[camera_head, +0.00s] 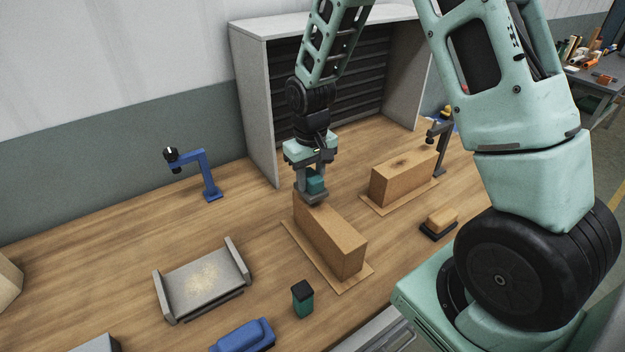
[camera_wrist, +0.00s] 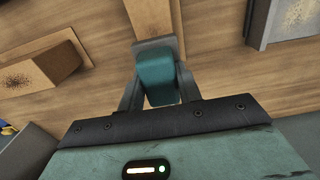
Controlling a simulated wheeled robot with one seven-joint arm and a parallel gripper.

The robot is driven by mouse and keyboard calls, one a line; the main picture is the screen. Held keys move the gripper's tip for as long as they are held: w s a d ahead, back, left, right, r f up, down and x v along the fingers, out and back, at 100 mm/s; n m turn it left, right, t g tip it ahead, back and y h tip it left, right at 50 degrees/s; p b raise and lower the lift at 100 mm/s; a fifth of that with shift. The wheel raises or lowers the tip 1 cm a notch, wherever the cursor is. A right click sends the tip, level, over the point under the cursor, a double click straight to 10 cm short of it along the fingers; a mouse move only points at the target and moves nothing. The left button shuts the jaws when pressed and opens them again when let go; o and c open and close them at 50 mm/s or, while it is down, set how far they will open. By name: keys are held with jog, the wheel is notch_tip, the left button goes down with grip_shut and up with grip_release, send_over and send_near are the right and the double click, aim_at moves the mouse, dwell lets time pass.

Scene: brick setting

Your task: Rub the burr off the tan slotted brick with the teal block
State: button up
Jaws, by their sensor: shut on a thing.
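My gripper (camera_head: 312,180) is shut on a teal block (camera_head: 316,184) with a grey face at its lower end. The teal block also shows between the fingers in the wrist view (camera_wrist: 158,80). It is at the far end of a long tan brick (camera_head: 325,236); whether it touches the top I cannot tell. A second tan brick (camera_head: 404,178), with a dark speckled patch on top, stands to the right; the patch shows in the wrist view too (camera_wrist: 28,62). Each brick stands on a thin tan sheet. I cannot make out a slot on either.
A grey tray-like piece with raised ends (camera_head: 205,285) and a speckled top lies left. A dark-topped green block (camera_head: 302,300) and a blue object (camera_head: 243,338) are in front. A tan block on a dark base (camera_head: 439,222) lies right. A blue stand (camera_head: 205,175) is behind left.

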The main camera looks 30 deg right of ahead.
aim_at(310, 174)
jog(key=shift+w+r+p, duration=0.2)
jog(key=shift+r+p, duration=0.1)
jog(key=shift+r, duration=0.3)
notch_tip(310, 174, up, 4)
jog(key=p, duration=0.3)
jog(key=shift+s+r, duration=0.1)
jog(key=shift+r, duration=0.05)
